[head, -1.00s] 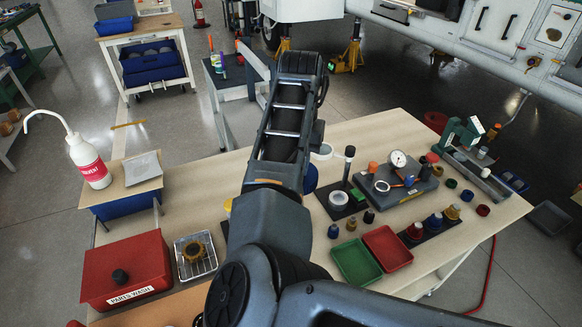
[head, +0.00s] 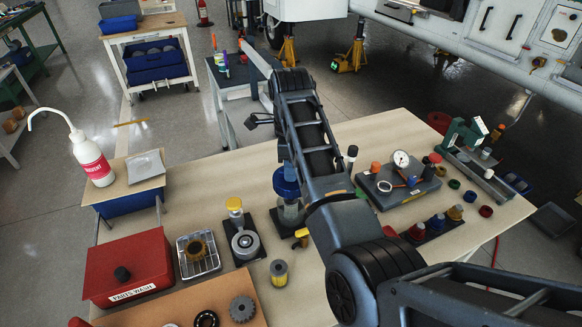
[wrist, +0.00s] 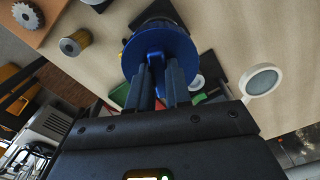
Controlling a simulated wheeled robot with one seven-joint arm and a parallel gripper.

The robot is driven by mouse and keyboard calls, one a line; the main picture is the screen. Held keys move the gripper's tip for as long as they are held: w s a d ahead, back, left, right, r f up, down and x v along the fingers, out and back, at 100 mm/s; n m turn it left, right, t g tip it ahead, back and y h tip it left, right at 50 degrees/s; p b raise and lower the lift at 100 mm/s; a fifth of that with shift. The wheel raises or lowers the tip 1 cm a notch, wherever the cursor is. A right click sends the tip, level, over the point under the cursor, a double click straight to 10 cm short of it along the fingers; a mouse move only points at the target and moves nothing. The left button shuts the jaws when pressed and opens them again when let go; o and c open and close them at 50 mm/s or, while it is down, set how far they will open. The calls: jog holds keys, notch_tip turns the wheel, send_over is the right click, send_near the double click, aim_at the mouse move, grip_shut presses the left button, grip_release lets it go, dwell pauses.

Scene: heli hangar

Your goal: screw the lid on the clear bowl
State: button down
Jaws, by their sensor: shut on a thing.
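The blue lid (head: 285,180) is round, with a raised grip on top. It is right above the clear bowl (head: 291,213), which stands on a dark mat on the wooden bench. In the wrist view my gripper (wrist: 158,62) is shut on the grip of the blue lid (wrist: 180,52), which is seen from above and hides most of what is beneath it. In the head view my arm hides most of the gripper and part of the bowl. I cannot tell whether the lid touches the bowl's rim.
A yellow-topped fixture (head: 243,238) and a wire basket (head: 197,255) stand left of the bowl. A small filter (head: 279,272) stands in front. A gauge block (head: 398,185) lies to the right. A red parts-wash box (head: 128,268) is at the front left.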

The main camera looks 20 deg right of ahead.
jog(key=shift+f, duration=2.2)
jog(key=shift+f+b, duration=0.3)
jog(key=shift+f, duration=1.3)
dwell(2.4)
jog(key=c, duration=1)
grip_release()
grip_shut()
